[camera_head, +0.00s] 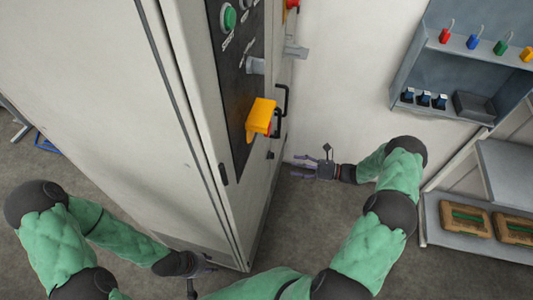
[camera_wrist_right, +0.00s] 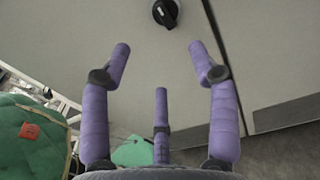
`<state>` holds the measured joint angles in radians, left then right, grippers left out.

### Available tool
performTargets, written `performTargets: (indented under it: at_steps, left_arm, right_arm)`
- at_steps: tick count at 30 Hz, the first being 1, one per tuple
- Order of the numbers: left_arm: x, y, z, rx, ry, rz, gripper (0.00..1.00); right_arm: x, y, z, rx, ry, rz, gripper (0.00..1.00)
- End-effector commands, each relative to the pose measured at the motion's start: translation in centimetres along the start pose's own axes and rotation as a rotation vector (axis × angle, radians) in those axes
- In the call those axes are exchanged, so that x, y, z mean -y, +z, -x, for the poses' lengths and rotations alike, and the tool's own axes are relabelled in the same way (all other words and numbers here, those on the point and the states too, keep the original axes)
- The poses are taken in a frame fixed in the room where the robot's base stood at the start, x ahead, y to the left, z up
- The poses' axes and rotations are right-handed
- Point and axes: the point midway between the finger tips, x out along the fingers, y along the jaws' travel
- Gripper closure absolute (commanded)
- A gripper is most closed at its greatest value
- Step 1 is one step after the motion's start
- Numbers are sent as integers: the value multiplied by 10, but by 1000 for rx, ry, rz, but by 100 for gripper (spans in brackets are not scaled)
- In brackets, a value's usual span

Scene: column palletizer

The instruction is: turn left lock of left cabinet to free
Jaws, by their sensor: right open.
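A tall light-grey cabinet (camera_head: 95,110) fills the left and middle of the head view. A black round lock knob with a light mark (camera_wrist_right: 165,12) sits on a pale panel at the top of the right wrist view. A small dark knob (camera_head: 270,155) shows low on the cabinet's right face in the head view; I cannot tell if it is the same lock. My right gripper (camera_head: 305,170) has its purple fingers spread and empty, pointing at the cabinet's right side. In its wrist view the knob lies beyond the fingertips, apart from them. My left gripper (camera_head: 207,266) is low by the cabinet's base, its fingers unclear.
The cabinet carries a yellow switch handle (camera_head: 260,117), a black door handle (camera_head: 281,107) and a green button (camera_head: 229,18). A blue-grey wall shelf (camera_head: 440,75) holds colored padlocks. A lower rack (camera_head: 480,245) holds wooden frames. Floor between cabinet and rack is clear.

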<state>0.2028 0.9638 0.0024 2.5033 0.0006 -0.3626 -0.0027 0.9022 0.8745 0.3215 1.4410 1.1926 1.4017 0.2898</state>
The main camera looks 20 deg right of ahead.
Motion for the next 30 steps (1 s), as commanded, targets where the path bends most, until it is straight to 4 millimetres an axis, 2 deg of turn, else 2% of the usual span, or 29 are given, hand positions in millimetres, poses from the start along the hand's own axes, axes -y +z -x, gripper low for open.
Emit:
performTargets:
  at_steps: [2,5,8,21,24,30]
  left_arm:
    - [0,0,0,0,0,0,60]
    - [0,0,-1,0,0,0,60]
    - [1,0,-3,0,0,0,60]
    - [6,-1,-18,0,0,0,60]
    - [7,-1,-20,0,0,0,60]
    - [8,-1,-21,0,0,0,60]
  right_arm:
    - [9,7,9,31,-29,2,39]
    - [13,10,8,47,-39,3,39]
    - [13,11,-4,49,-37,3,39]
    - [15,13,-76,47,-35,4,39]
    - [15,14,-87,46,-35,3,39]
    - [15,15,-96,45,-36,3,39]
